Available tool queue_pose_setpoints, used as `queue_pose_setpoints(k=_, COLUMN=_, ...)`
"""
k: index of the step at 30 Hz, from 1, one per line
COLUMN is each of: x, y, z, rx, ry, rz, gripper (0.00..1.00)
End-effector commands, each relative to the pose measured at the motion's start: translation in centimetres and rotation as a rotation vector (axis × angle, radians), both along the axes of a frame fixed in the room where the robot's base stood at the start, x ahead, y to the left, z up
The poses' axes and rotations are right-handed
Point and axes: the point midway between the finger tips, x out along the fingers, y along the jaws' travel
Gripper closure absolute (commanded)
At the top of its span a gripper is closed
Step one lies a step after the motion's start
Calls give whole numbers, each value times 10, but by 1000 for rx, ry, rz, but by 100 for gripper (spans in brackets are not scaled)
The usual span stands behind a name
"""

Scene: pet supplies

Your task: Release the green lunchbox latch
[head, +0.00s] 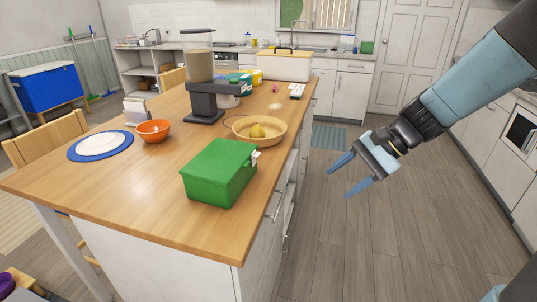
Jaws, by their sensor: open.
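The green lunchbox (217,174) sits on the near right part of the wooden table, with its lid down. A small pale latch (255,157) shows on its right side, near the lid's edge; it is too small to tell how it is set. My gripper (344,179) is open and empty, with blue fingers pointing left and down. In the picture it is to the right of the lunchbox, apart from it, and appears over the floor beyond the table's right edge.
A wooden bowl (272,138) with yellow fruit stands just behind the lunchbox. An orange bowl (154,131), a blue-rimmed plate (72,153) and a dark dispenser (205,101) stand farther left on the table (130,195). Floor (340,255) right of the table is clear.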

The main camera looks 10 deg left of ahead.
Motion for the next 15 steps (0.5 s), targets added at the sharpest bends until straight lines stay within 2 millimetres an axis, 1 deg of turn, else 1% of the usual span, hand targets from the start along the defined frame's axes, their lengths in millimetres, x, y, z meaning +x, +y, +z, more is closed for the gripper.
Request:
queue_pose_setpoints(k=1, x=7, y=8, z=-7, rx=44, ry=53, rz=-29, gripper=43)
queue_pose_setpoints(k=6, x=30, y=34, z=-20, rx=198, ry=214, rz=-135, gripper=43)
queue_pose_setpoints(k=11, x=54, y=54, z=-32, rx=341, ry=366, rz=-244, gripper=43)
queue_pose_setpoints(k=15, x=78, y=68, z=-43, rx=467, ry=495, rz=-348, gripper=43)
